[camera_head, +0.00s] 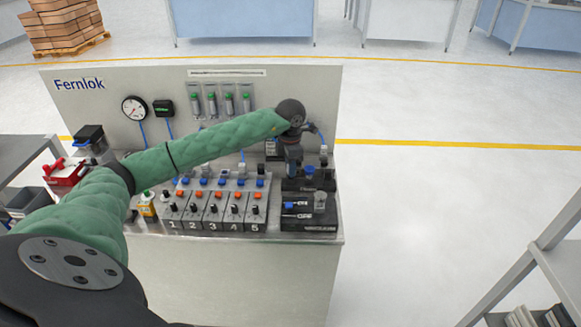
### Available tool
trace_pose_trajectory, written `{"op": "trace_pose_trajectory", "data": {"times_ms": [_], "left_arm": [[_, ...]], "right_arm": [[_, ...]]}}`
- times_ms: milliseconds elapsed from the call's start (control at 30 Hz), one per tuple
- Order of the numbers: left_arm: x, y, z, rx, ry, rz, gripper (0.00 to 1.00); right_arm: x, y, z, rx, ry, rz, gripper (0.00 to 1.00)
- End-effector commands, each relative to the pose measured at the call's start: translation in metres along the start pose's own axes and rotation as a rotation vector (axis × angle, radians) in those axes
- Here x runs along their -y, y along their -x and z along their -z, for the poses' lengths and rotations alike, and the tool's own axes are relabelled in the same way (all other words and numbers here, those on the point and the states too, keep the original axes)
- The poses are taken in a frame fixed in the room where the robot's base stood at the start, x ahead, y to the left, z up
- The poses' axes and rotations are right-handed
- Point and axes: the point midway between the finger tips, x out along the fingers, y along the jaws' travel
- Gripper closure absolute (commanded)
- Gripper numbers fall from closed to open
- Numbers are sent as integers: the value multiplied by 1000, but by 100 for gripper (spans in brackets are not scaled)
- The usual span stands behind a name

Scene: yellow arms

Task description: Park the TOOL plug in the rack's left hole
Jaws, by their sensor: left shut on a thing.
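My left arm, in a green sleeve, reaches across the bench from the left. My left gripper (292,168) points down over the left part of the black rack (322,184) at the bench's right end. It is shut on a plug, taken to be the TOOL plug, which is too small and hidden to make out. The rack's left hole is hidden behind the gripper. A blue-topped piece (309,170) shows on the rack just right of the gripper. My right gripper is not in view.
A row of numbered grey valve blocks (213,212) stands left of the rack. A black box with a blue lever (310,219) is in front of it. A back panel (90,110) carries a gauge (135,108) and green-topped tubes (228,104).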

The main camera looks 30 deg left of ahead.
Motion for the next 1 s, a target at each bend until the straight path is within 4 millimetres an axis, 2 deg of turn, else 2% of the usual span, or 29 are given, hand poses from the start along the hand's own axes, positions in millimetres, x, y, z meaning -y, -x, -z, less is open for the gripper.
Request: {"op": "trace_pose_trajectory", "data": {"times_ms": [1000], "left_arm": [[0,-15,0,0,0,0,100]], "right_arm": [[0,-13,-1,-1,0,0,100]]}}
